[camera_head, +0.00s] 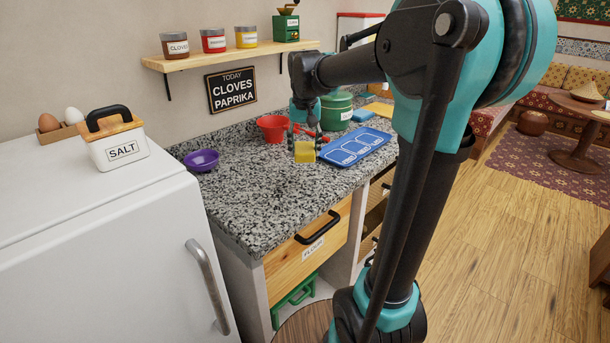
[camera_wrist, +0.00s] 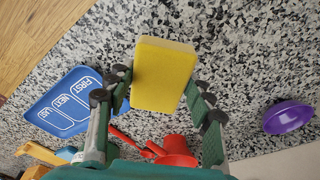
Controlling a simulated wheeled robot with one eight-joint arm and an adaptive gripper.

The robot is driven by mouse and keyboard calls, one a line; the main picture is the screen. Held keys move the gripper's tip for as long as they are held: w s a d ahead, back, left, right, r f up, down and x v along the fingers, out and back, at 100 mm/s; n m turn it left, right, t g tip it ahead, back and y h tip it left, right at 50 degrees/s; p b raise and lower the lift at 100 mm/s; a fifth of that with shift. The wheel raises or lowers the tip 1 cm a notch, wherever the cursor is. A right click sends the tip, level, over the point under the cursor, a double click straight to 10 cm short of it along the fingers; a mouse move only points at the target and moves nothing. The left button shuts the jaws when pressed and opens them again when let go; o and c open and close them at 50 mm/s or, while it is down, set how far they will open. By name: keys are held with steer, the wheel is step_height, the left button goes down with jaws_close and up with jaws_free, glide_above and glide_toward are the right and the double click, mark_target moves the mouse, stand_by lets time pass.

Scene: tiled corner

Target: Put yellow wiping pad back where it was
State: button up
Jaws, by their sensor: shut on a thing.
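The yellow wiping pad (camera_head: 305,152) is at my gripper over the speckled counter, left of the blue tray. In the wrist view the pad (camera_wrist: 163,75) is a yellow block between the fingertips. My gripper (camera_head: 306,140) points down and is shut on the pad; it also shows in the wrist view (camera_wrist: 165,95). I cannot tell whether the pad touches the counter. The blue tray (camera_head: 329,158) has labelled outlines, and in the wrist view its labels (camera_wrist: 85,84) read FIRST, NEXT and LAST.
A red bowl (camera_head: 273,135) stands behind the pad, with a red utensil beside it. A purple bowl (camera_head: 202,168) sits at the left. A green pot (camera_head: 336,117) and a light-blue pad (camera_head: 363,115) are farther back. The front of the counter (camera_head: 260,205) is clear.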

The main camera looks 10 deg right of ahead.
mark_target(304, 151)
step_height(304, 151, down, 9)
steer(key=shift+f, duration=0.2)
stand_by(0.3)
steer(key=shift+f, duration=0.15)
steer(key=o, duration=1.3)
steer(key=r, duration=0.4)
steer(key=s+r, duration=0.1)
steer(key=r, duration=0.7)
steer(key=shift+s+a+r, duration=0.1)
steer(key=shift+s+a, duration=0.05)
steer(key=shift+s, duration=0.25)
steer(key=shift+a, duration=0.1)
